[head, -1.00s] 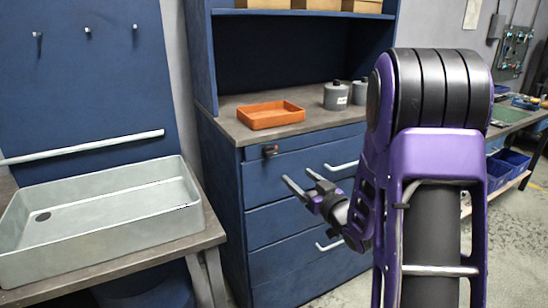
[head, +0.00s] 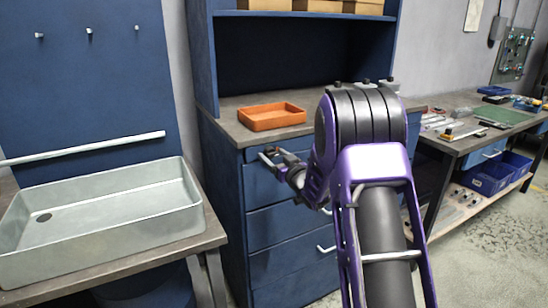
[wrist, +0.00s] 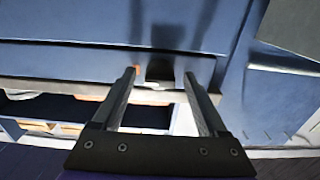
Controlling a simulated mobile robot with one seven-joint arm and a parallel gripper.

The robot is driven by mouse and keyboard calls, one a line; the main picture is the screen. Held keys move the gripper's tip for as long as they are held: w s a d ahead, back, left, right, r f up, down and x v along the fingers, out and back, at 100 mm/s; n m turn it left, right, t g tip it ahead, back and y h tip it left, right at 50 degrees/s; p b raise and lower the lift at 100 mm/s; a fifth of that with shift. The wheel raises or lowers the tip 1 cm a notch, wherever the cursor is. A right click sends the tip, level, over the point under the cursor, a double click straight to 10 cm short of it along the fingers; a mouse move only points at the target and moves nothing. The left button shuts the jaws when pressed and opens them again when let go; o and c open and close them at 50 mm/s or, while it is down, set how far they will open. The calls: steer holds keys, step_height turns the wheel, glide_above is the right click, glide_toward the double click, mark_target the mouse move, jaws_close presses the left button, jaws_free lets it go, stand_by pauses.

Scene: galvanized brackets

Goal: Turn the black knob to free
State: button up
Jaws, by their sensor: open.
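The black knob (wrist: 159,69) shows in the wrist view as a small dark shape on the blue cabinet front, near the worktop edge. It lies between the two fingertips of my gripper (wrist: 159,74), which are apart with a gap on either side of it. Whether the fingers reach past its face, I cannot tell. In the head view my gripper (head: 268,156) is at the top left of the drawer cabinet (head: 273,190), at the knob's place. There the fingers hide most of the knob, and its setting cannot be read.
An orange tray (head: 271,117) sits on the worktop above. Drawers with pale bar handles (head: 326,248) lie below and beside my gripper. A grey basin (head: 100,232) on a bench stands to the left. A workbench with blue bins (head: 487,177) is at the right.

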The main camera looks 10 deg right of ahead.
jaws_close()
stand_by(0.3)
steer(key=shift+n, duration=0.3)
steer(key=n, duration=0.3)
steer(key=shift+n, duration=0.4)
steer(key=n, duration=0.4)
steer(key=shift+n, duration=0.3)
steer(key=n, duration=0.4)
steer(key=shift+n, duration=2.4)
